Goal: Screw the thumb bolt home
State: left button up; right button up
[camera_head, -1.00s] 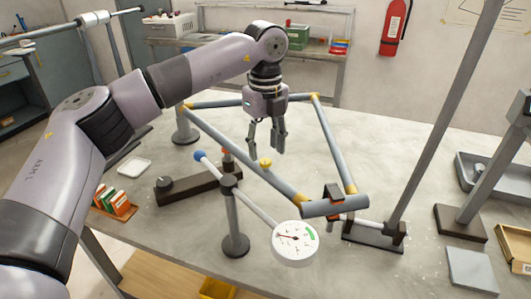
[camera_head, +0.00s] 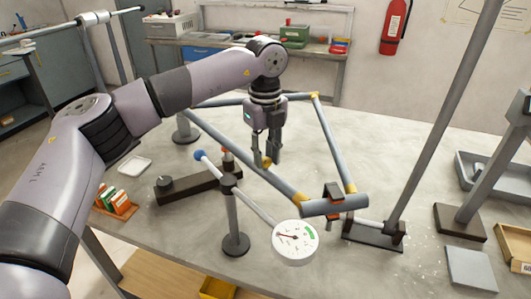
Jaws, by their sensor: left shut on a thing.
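The thumb bolt (camera_head: 262,164) has a yellow head and sits at the left long tube of the grey tube frame (camera_head: 222,139). The frame has yellow corner joints. My left gripper (camera_head: 267,161) points down from above and is shut on the thumb bolt, with its fingers hiding most of the head. How deep the bolt sits cannot be seen. My right gripper is not in view.
A dial gauge (camera_head: 295,243) and a post (camera_head: 233,210) with a blue-tipped rod stand in front. A dark clamp with orange parts (camera_head: 334,192) sits on the near tube. A slanted grey bar (camera_head: 440,115) rises at the right. Table space inside the frame is clear.

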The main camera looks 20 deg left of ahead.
pick_arm(q)
grip_shut()
jog(key=shift+m, duration=0.3)
